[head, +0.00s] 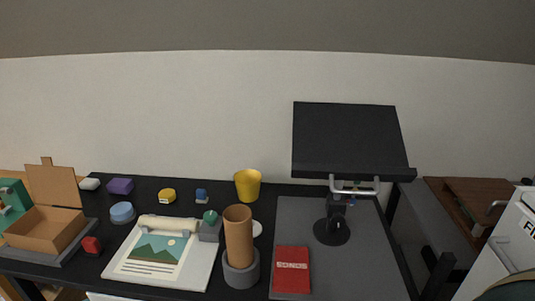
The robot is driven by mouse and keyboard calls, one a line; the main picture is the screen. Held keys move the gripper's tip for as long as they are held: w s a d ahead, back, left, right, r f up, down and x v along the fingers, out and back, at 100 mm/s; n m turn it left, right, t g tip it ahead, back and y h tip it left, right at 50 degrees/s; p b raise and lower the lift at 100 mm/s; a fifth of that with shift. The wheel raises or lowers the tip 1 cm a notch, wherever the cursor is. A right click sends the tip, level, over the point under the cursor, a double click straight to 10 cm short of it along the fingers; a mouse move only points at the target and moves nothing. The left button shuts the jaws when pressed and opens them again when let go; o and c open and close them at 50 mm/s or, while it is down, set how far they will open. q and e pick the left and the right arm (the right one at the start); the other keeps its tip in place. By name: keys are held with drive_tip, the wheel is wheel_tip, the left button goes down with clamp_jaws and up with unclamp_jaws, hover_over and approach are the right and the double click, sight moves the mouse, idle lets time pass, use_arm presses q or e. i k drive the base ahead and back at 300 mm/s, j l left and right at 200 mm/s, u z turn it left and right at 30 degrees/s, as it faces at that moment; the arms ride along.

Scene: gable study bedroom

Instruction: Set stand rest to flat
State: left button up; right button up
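The stand's black rest (348,138) is a wide panel with a ledge along its lower edge. It is tilted up steeply, not flat, facing me. A light metal handle bar (354,190) sits below the ledge. A short post joins the rest to a round black base (332,232) on a grey mat (300,215). The joint behind the handle is small and partly hidden. Neither of my grippers is in view.
A red book (292,270) lies in front of the stand. A brown tube (238,236) stands upright in a grey holder left of it. A yellow cup (247,185) is behind. A picture board (160,255) and open cardboard box (45,230) are at left.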

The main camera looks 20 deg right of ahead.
sight(332, 142)
drive_tip(key=z, duration=1.4)
